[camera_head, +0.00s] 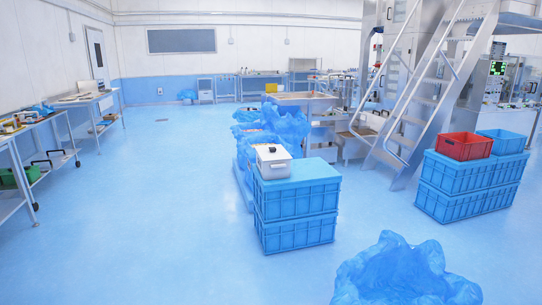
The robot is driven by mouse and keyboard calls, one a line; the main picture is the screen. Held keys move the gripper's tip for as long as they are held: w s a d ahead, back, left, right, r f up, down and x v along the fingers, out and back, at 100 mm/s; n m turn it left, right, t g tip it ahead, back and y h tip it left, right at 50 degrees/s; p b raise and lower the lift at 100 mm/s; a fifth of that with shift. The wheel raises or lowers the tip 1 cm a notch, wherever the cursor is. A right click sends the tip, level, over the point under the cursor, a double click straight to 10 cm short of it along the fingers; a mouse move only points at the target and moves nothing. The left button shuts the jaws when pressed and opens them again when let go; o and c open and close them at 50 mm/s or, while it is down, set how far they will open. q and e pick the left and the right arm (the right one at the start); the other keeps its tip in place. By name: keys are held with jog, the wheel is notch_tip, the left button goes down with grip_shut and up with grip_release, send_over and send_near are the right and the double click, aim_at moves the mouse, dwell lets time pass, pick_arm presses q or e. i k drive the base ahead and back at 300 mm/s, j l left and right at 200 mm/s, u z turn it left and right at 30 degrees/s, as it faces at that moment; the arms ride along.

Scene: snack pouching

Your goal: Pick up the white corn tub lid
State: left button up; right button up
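A small white tub (273,168) stands on top of a stack of blue crates (297,200) near the middle of the view. A pale lid (271,150) with a small dark part on it appears to sit on top of the tub. I cannot tell from this distance whether it is the corn tub, or what is inside. Neither of my grippers shows in the head view.
Blue bags (270,125) stand behind the crate stack. A blue bag (402,272) lies at the front right. Stacked blue crates with a red crate (464,146) stand at right, near metal stairs (420,85). Tables (85,99) line the left. The left floor (150,220) is clear.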

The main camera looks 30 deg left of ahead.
aim_at(273, 151)
jog(key=i+j+u, duration=0.45)
jog(key=i, duration=0.35)
jog(key=i+u, duration=0.4)
jog(key=i, duration=0.45)
